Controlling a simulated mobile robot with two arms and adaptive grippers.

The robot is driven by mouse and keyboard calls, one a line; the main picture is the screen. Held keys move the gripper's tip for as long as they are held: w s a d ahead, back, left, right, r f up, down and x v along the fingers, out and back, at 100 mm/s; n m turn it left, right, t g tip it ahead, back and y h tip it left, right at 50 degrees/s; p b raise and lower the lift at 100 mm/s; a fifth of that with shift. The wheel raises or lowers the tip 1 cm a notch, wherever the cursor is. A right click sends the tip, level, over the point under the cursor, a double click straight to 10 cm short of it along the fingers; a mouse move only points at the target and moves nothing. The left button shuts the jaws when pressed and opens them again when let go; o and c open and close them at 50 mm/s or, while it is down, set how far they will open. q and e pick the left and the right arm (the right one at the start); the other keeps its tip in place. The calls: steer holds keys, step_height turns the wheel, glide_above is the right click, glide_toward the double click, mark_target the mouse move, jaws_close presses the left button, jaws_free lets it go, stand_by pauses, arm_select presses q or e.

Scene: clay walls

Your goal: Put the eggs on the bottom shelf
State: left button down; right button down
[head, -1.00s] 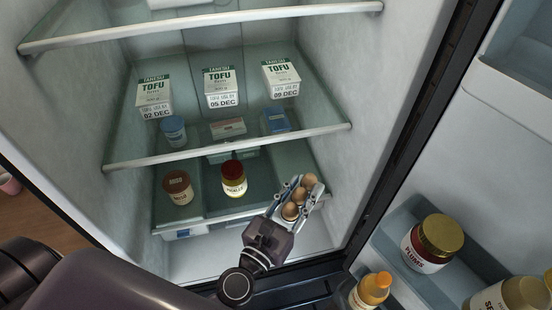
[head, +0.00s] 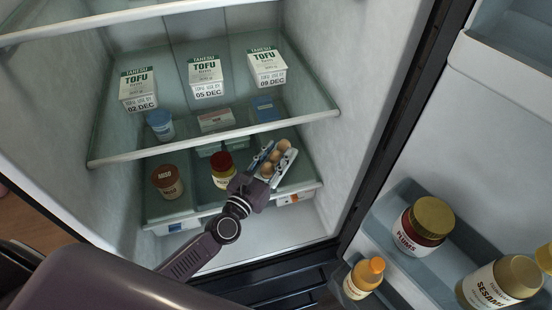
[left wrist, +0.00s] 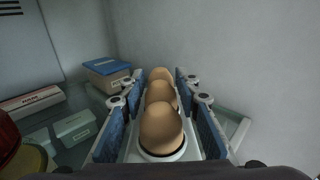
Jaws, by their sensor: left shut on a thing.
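Brown eggs (head: 277,157) sit in a row in a narrow pale carton; the eggs also show in the left wrist view (left wrist: 161,127). My left gripper (head: 270,165) is shut on the egg carton, with a finger along each side of it in the left wrist view (left wrist: 160,110). The carton is at the right part of the bottom shelf (head: 202,204), inside the fridge and under the middle shelf's front edge. I cannot tell whether it touches the shelf. My right gripper is not in view.
A miso jar (head: 168,182) and a red-lidded jar (head: 222,172) stand on the bottom shelf left of the carton. Small boxes stand behind. The middle shelf (head: 215,139) holds tofu packs (head: 206,77). The open door holds a plum jar (head: 424,226).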

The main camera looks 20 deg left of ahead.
arm_select(q)
steer(key=shift+w+a+f, duration=0.2)
steer(key=shift+w+f, duration=0.05)
steer(key=shift+f, duration=0.5)
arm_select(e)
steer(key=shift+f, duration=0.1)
arm_select(q)
steer(key=shift+s+f, duration=0.1)
steer(key=c, duration=1.8)
jaws_free()
steer(key=shift+c, duration=0.2)
steer(key=o, duration=0.4)
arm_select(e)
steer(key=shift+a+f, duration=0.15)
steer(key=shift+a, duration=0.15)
